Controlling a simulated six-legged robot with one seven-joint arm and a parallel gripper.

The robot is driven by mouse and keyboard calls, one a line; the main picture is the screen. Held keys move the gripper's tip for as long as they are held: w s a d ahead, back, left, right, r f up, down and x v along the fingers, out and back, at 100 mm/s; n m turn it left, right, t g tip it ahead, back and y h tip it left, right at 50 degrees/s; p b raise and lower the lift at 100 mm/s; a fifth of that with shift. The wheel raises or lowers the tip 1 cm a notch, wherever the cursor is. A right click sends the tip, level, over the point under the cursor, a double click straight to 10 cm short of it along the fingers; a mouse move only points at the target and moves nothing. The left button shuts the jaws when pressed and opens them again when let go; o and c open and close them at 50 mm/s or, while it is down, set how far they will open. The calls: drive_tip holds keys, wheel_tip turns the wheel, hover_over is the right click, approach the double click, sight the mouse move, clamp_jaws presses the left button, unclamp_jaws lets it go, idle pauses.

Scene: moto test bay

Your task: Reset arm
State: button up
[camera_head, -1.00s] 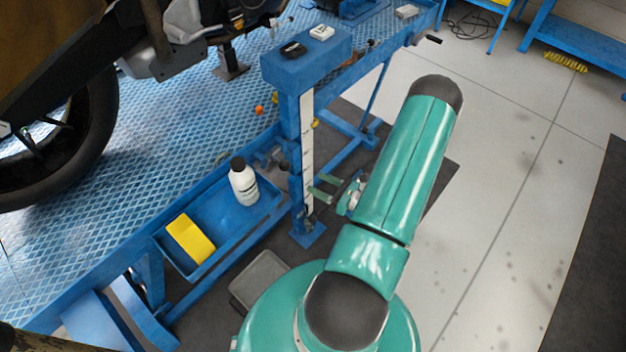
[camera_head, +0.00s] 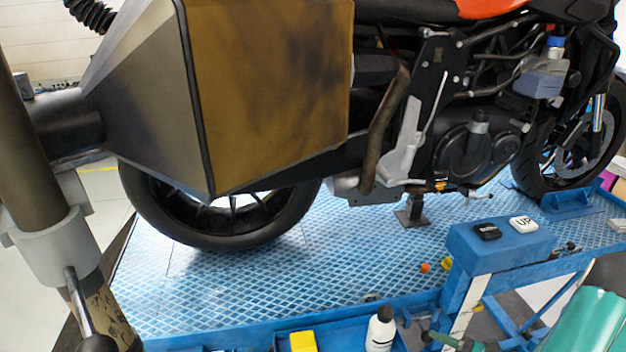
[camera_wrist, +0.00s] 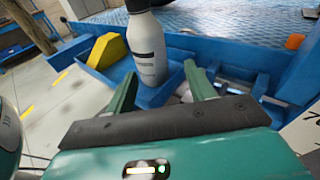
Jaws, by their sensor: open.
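My gripper (camera_wrist: 163,88) is open in the wrist view. Its two green fingers stand apart, one on each side of the picture's middle. A white bottle with a black cap (camera_wrist: 148,48) shows beyond and between the fingers, standing in the blue tray. I cannot tell how far it is from the fingertips. In the head view my green arm (camera_head: 590,325) is at the lower right corner, mostly cut off. The bottle (camera_head: 380,330) shows at the bottom edge, with part of a green finger to its right.
A motorcycle (camera_head: 470,140) with a brown side case (camera_head: 270,90) stands on the blue lift platform (camera_head: 330,240). A blue post (camera_head: 500,245) bears a black and a white switch. A yellow block (camera_head: 303,341) sits left of the bottle. Pale floor shows at the wrist view's left.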

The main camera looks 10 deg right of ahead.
drive_tip(key=s+a+r+n+g+h, duration=0.1)
drive_tip(key=a+r+n+g+h, duration=0.1)
drive_tip(key=a+r+n+g, duration=1.1)
drive_tip(key=s+a+r+n+t+h, duration=0.3)
drive_tip(key=a+r+n+h, duration=0.1)
drive_tip(key=r+n, duration=0.3)
drive_tip(key=s+a+r+n+t+h, duration=0.3)
drive_tip(key=s+a+r+n+h, duration=0.1)
drive_tip(key=r+n, duration=0.3)
drive_tip(key=shift+a+r+h, duration=0.25)
drive_tip(key=shift+r+h, duration=0.15)
drive_tip(key=shift+r, duration=0.95)
